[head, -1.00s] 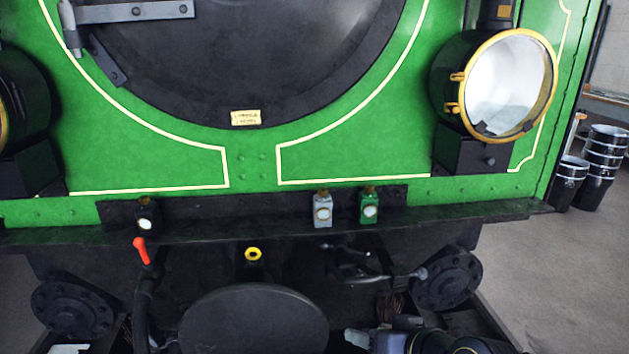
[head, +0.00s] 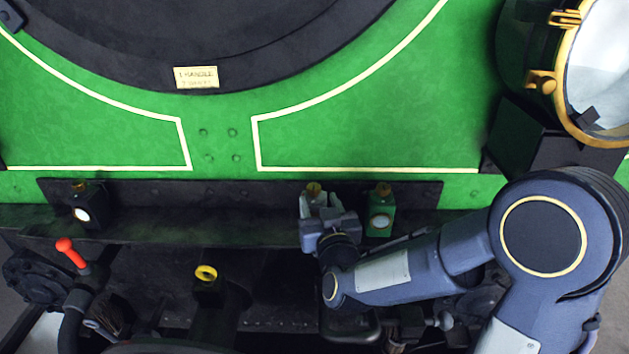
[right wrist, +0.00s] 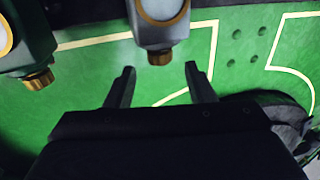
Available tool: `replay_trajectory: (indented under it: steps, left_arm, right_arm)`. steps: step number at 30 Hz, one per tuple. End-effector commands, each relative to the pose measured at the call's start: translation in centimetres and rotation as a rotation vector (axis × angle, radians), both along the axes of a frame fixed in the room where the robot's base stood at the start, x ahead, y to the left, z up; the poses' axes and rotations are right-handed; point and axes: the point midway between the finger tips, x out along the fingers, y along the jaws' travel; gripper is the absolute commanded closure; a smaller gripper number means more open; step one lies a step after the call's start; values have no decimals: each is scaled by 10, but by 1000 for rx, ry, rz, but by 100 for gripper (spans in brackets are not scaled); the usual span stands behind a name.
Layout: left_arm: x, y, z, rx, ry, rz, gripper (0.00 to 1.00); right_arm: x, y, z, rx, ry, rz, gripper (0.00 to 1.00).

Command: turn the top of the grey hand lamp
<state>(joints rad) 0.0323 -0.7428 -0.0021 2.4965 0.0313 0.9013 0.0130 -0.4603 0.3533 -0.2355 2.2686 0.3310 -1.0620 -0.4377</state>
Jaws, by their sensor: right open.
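The grey hand lamp (head: 306,208) stands on the ledge at the front of the green engine, with its brass top (head: 314,188) showing. My right gripper (head: 327,218) is in front of it and hides much of its body. In the right wrist view the grey lamp (right wrist: 158,32) appears upside down, with its brass top (right wrist: 160,57) facing my gripper. There my right gripper (right wrist: 160,78) is open and empty. Its two fingertips lie either side of the top's line, a little short of it in the picture. Contact does not show. My left gripper is not in view.
A green lamp (head: 380,218) stands close to the right of the grey one; a black lamp (head: 88,212) stands farther left. A red-handled lever (head: 70,252) and a yellow-ringed fitting (head: 206,275) are below the ledge. A large headlamp (head: 590,75) is at upper right.

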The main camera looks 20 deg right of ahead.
Motion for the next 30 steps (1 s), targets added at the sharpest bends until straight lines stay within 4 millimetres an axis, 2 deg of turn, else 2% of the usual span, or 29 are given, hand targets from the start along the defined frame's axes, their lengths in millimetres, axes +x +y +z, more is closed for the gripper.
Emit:
replay_trajectory:
  steps: [6, 10, 15, 22, 30]
  left_arm:
    - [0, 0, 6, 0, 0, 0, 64]
    - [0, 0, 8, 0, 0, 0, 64]
    - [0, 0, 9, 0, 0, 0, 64]
    - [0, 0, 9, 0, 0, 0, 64]
    - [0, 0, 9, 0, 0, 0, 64]
  right_arm:
    - [37, -3, 1, 0, 1, -1, 51]
    - [53, -3, 1, -1, 1, 1, 51]
    - [62, -4, 0, 1, 1, 1, 51]
    - [63, -4, 0, 1, 1, 2, 51]
    - [63, -3, 0, 1, 1, 2, 85]
